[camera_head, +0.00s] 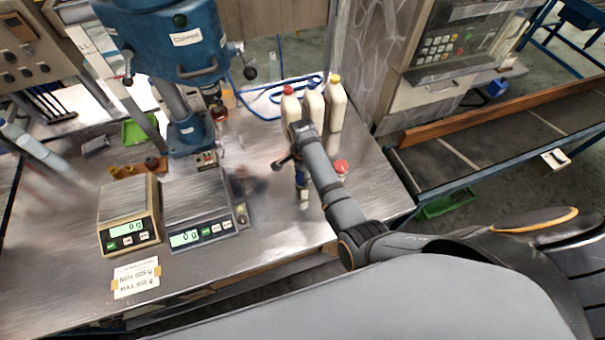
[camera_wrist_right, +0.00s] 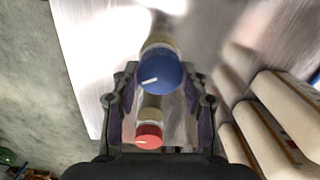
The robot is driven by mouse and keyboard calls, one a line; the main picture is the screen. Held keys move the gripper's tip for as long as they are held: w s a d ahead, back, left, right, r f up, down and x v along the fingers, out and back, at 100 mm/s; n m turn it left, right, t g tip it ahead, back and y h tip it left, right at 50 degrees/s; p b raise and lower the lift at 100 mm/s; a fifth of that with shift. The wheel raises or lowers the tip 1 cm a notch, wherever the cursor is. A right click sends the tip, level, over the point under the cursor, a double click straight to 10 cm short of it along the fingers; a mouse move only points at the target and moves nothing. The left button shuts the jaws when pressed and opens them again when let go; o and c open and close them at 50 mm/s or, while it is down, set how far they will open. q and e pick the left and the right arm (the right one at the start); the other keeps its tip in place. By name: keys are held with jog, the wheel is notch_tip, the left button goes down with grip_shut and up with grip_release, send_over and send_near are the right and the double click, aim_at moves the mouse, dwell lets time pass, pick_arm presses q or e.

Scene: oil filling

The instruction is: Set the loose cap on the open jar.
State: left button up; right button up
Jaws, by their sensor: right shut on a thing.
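A round blue cap with a white mark (camera_wrist_right: 162,72) sits between the fingers of my right gripper (camera_wrist_right: 160,85), which is shut on it. A pale jar body (camera_wrist_right: 158,42) shows just behind the cap; I cannot tell whether the cap rests on it or is apart. In the head view my right gripper (camera_head: 298,172) reaches down over the bench, with a small pale jar (camera_head: 304,194) below it. A jar with a red cap (camera_wrist_right: 148,130) stands close by; its red cap (camera_head: 341,167) also shows right of my forearm. My left gripper is not in view.
Tall white bottles (camera_head: 312,103) with coloured caps stand behind my right gripper. Two scales (camera_head: 126,198) (camera_head: 212,232), both reading 0 g, stand to the left below a blue drill press (camera_head: 168,42). Bench space left of the gripper is clear.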

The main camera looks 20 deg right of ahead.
jog(key=shift+f, duration=0.1)
jog(key=o, duration=0.8)
